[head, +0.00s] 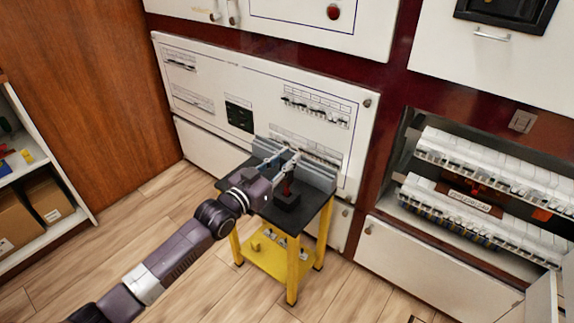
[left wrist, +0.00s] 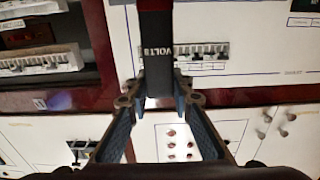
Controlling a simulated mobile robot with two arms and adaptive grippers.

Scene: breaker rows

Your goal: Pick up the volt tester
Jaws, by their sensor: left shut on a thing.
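My left gripper (head: 289,158) is above the black top of a small yellow-legged table (head: 262,205). Its fingers are shut on the volt tester (left wrist: 157,50), a narrow dark strip with a red part and the word VOLTS. In the left wrist view the tester runs from between the fingertips (left wrist: 158,92) up to the top edge. In the head view a red piece (head: 286,187), likely the tester, shows below the fingers, over a black block (head: 287,201). I cannot tell whether the two touch. My right gripper is not in view.
A grey rail (head: 312,175) stands along the table's back edge, close to the gripper. Behind it is a white breaker panel (head: 215,75). An open bay with breaker rows (head: 490,165) is at right. Shelves with boxes (head: 48,198) are at left. Wooden floor is clear in front.

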